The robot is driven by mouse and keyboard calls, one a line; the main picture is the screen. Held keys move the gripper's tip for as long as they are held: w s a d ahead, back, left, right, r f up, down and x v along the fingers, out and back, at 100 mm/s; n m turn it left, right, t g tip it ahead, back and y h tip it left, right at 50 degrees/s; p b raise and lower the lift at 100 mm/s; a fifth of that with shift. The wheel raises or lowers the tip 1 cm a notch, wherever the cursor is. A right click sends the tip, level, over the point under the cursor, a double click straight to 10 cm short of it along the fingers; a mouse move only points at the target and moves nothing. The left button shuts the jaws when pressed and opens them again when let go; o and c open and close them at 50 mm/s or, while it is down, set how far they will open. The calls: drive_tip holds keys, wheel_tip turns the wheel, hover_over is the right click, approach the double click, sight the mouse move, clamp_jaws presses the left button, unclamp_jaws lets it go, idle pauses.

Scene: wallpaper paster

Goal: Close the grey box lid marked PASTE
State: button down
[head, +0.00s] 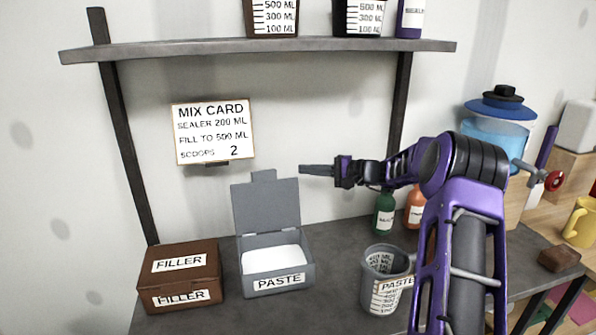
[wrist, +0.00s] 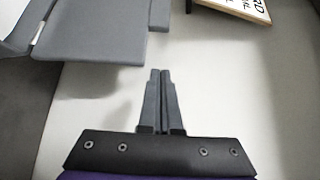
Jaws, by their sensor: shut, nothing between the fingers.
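The grey PASTE box (head: 278,282) stands on the dark table, left of the middle in the head view, with white contents (head: 271,259) showing inside. Its grey lid (head: 266,207) is open and stands about upright at the back edge, with a small tab on top. In the wrist view the lid (wrist: 95,32) shows at the upper left. My gripper (head: 302,169) is shut and empty, level with the lid's tab and just right of it in the head view. In the wrist view its fingertips (wrist: 160,72) are pressed together and appear clear of the lid.
A brown FILLER box (head: 180,277) is left of the PASTE box. A grey measuring cup (head: 384,281) stands to the right, with green (head: 384,213) and orange (head: 414,208) bottles behind. A mix card (head: 212,132) hangs on the wall below a shelf (head: 260,48).

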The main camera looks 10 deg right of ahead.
drive_tip(key=x, duration=0.9)
drive_tip(key=shift+s+d+r, duration=0.1)
drive_tip(key=shift+s+r, duration=0.15)
drive_tip(key=shift+s, duration=0.75)
drive_tip(key=shift+s+r, duration=0.25)
drive_tip(key=shift+s, duration=0.75)
drive_tip(key=shift+s+d, duration=0.1)
drive_tip(key=shift+s, duration=0.05)
